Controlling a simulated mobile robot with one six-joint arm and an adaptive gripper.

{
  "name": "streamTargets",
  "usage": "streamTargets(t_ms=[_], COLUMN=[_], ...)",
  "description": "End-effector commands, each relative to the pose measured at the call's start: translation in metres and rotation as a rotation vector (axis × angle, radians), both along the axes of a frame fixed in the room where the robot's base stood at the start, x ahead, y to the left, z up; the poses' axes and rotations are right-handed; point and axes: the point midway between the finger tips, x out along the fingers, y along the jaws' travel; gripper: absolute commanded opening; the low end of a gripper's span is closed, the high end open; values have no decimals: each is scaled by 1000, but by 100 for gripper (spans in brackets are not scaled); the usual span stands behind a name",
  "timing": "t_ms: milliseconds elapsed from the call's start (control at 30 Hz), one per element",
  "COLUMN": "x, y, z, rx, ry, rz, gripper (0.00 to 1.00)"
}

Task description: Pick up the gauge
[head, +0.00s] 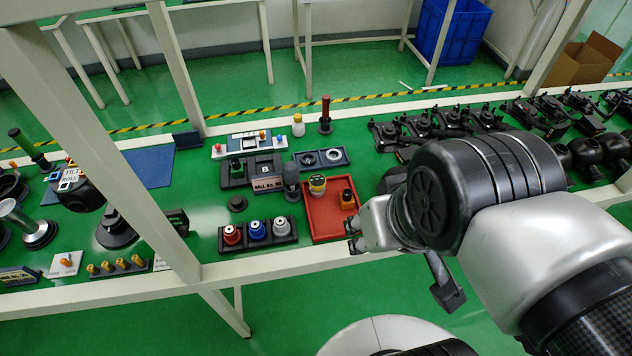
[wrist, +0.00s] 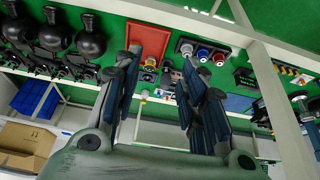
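My gripper (head: 354,236) is at the tray's front right corner in the head view, apart from both pieces. In the wrist view the fingers of my gripper (wrist: 168,62) are spread with nothing between them. The red tray (wrist: 147,77) shows there beyond the fingers, partly hidden by the left one.
A dark rack with red, blue and grey-capped pieces (head: 257,232) stands left of the tray. A dark knobbed post (head: 291,180) stands close to the tray's left edge. Black devices (head: 430,124) line the bench at right. A white frame post (head: 150,180) crosses at left.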

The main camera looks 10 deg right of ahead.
Motion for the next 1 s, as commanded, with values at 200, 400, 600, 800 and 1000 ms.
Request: streamTargets(t_ms=[200,400,600,800,1000], x=[4,52,132,212,278], y=[1,13,21,15,-6], z=[1,7,-3,-41,-107], rx=[18,193,454,676,856], ry=[5,49,123,204,269], rz=[-23,-276,-724,-1214,-1738], gripper=[47,53,53,53,53])
